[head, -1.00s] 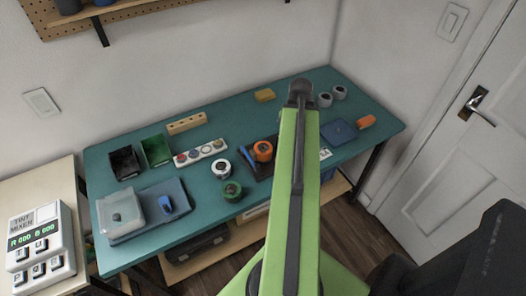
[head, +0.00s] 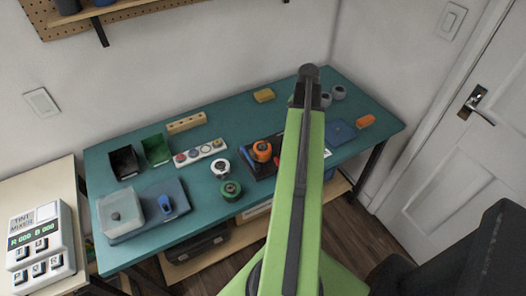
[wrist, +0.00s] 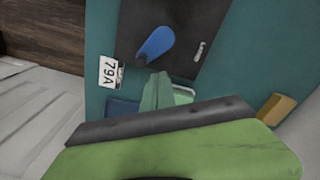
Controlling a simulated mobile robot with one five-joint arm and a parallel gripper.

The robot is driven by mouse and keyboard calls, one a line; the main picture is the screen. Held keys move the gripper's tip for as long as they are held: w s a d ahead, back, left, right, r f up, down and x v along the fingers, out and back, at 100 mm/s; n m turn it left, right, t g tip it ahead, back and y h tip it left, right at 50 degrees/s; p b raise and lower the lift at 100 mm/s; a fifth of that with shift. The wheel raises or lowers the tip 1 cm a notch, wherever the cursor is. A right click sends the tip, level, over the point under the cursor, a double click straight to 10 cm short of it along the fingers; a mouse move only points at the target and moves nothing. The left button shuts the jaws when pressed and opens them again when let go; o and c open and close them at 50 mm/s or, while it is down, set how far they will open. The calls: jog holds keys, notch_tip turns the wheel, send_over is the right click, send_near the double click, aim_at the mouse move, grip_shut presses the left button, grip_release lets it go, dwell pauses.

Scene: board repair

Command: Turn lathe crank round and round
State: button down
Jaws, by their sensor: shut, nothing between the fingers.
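In the wrist view a blue crank handle (wrist: 155,43) stands on a dark plate (wrist: 185,25); I take it to be the lathe crank. A white label (wrist: 110,72) reading 79A lies beside the plate. My gripper (wrist: 158,78) is shut and empty, its green tip just below the blue handle in the picture; a small gap seems to show between them. In the head view my arm covers the gripper and much of the dark plate (head: 262,171). An orange round part (head: 262,151) shows on the plate's left side.
A blue pad (head: 341,131) and an orange block (head: 366,121) lie right of my arm. A yellow block (head: 264,95) and grey rolls (head: 338,92) are at the back.

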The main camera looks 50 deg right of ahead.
jog(key=shift+w+a, duration=0.2)
notch_tip(320, 180, up, 6)
jog(key=p, duration=0.6)
dwell(0.4)
